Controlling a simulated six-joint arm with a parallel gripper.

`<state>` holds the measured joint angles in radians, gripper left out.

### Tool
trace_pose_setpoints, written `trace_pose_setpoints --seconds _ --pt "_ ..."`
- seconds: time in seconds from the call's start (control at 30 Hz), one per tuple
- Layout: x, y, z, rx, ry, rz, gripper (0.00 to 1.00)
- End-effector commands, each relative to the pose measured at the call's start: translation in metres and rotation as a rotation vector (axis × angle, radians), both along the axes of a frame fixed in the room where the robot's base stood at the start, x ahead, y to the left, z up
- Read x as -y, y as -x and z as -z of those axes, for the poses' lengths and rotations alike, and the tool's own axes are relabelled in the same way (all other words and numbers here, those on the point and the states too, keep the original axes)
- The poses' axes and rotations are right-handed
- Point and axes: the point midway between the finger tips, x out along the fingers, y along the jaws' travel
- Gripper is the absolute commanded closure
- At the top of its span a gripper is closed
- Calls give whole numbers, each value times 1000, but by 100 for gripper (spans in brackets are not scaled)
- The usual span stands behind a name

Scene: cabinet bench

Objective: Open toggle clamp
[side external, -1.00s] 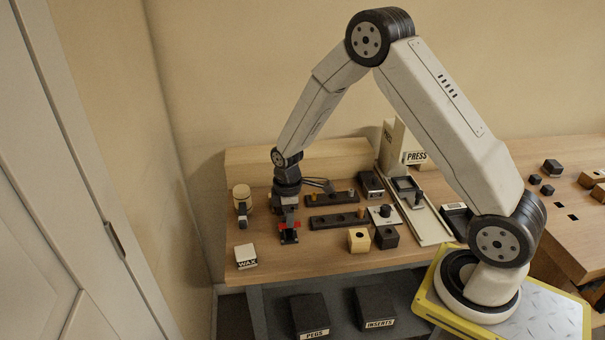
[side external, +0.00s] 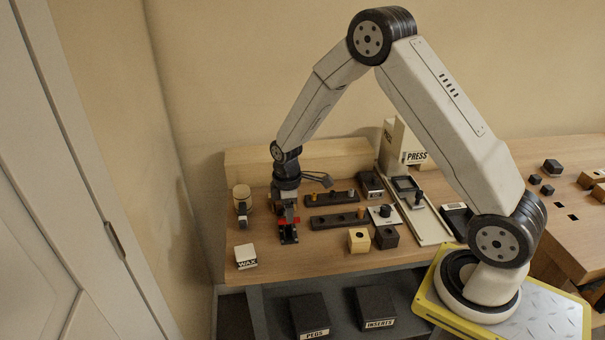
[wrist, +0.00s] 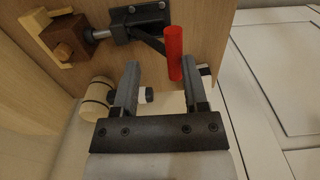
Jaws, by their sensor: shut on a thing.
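The toggle clamp (side external: 290,234) is at the front left of the bench, and its red handle (side external: 283,221) shows at my gripper (side external: 288,214). In the wrist view the clamp's dark metal body (wrist: 138,22) is at the top, with a rod reaching left to a brown block (wrist: 70,40) in a light wooden holder. The red handle (wrist: 173,52) stands between my gripper's fingers (wrist: 160,75), close against the right one. In the side view the fingers partly hide the clamp.
A wooden-headed mallet (side external: 241,194) lies left of the clamp. A WAX box (side external: 245,256) is at the front left edge. Dark racks with pegs (side external: 338,219), a yellow block (side external: 358,240) and a dark block (side external: 386,237) stand to the right. The press (side external: 397,150) is farther back.

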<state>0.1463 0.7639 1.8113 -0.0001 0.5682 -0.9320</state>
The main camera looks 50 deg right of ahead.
Motion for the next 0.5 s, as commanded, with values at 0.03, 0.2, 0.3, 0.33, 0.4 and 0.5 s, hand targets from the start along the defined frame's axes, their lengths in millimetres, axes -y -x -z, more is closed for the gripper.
trace_pose_setpoints --seconds 0.03,0.2,0.3,0.33,0.4,0.5 --pt "2 -3 0 11 2 1 62" --pt "5 -7 -2 11 3 2 57" --pt "8 -9 -4 12 2 2 52" --pt "8 -10 -4 12 2 2 50" --pt "9 -11 -5 11 3 2 48" --pt "10 -11 -5 11 2 1 46"
